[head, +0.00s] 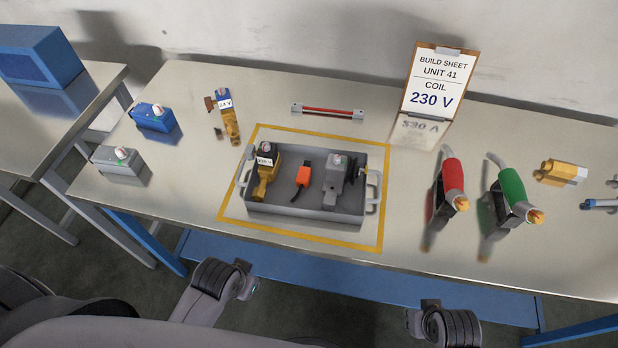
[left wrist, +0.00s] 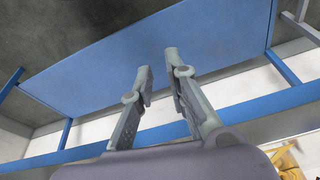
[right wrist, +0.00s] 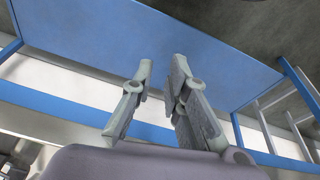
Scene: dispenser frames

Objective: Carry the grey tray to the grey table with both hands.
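The grey tray (head: 300,213) stands on a pale grey workbench (head: 400,262), inside a yellow outline. It has a handle on its left (head: 243,178) and right (head: 376,192) ends. It holds a brass part with a black coil (head: 265,172), an orange-and-black piece (head: 302,182) and a grey part (head: 338,180). My left gripper (left wrist: 157,62) and my right gripper (right wrist: 162,66) each show two spread fingers with nothing between them. Both are apart from the tray; neither wrist view shows it. In the head view my arms show below the bench's front edge.
Another grey-topped table (head: 100,78) with a blue box (head: 40,55) stands at left, across a gap. Blue (head: 155,116) and grey (head: 120,162) parts lie left of the tray. Red (head: 452,178) and green (head: 511,190) tools and a build sheet (head: 434,82) stand at right.

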